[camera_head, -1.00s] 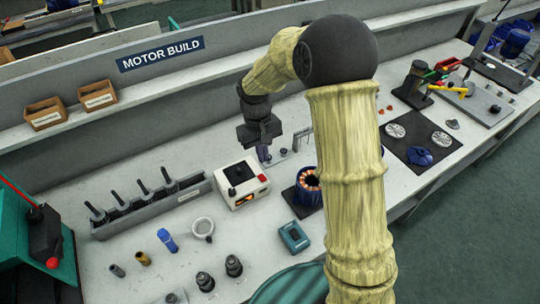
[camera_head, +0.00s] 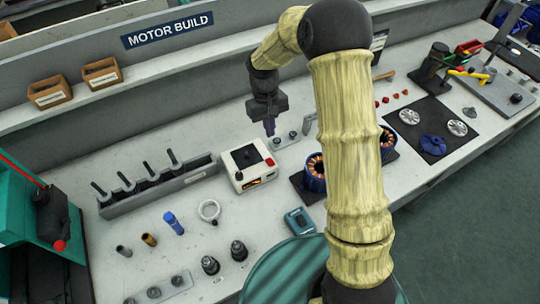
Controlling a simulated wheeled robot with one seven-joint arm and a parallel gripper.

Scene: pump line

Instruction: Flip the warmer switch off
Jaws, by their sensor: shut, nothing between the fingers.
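The warmer is a small white box (camera_head: 238,178) with a black top plate and a glowing orange slot in its front. A small red switch (camera_head: 270,162) sits at the right end of its top; whether it is on or off is too small to tell. My gripper (camera_head: 269,130) points down above the bench, just behind the warmer's back right corner in the picture. Its dark fingers are shut and empty. They appear apart from the switch, though their exact height is hard to tell.
A grey rack (camera_head: 150,194) with several black-handled tools stands left of the warmer. A copper-wound blue stator (camera_head: 315,172) is to the right, partly behind my arm. A teal device (camera_head: 300,221) and a white ring (camera_head: 209,210) lie in front. Bare bench lies between them.

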